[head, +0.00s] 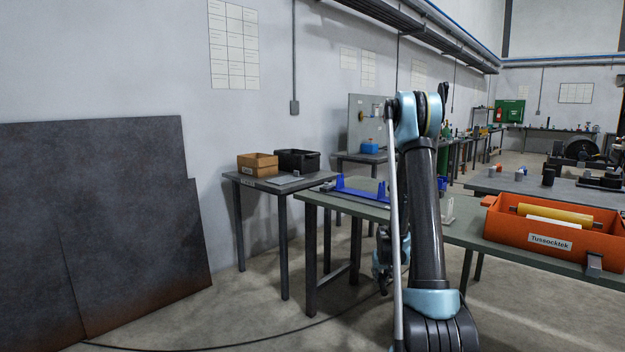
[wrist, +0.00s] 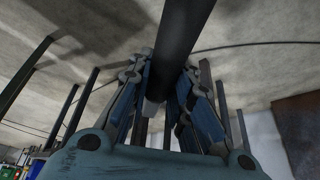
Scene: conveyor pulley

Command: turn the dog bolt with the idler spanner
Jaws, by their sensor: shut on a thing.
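In the wrist view, my gripper (wrist: 165,100) is shut on a long dark round bar (wrist: 182,40). The bar looks like the handle of the idler spanner; its working end cannot be made out. A small pale grey piece (wrist: 151,106) shows at its end between the fingers. In the head view, my gripper (head: 383,258) hangs low beside the green-topped table, mostly hidden behind my arm. I cannot pick out the dog bolt in either view.
The green-topped table (head: 459,234) carries a blue cradle (head: 360,192) and an orange toolbox (head: 553,234) with a yellow roller. A side table (head: 262,185) holds brown and black bins. Dark sheets (head: 100,220) lean on the wall at left. A cable crosses the open floor.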

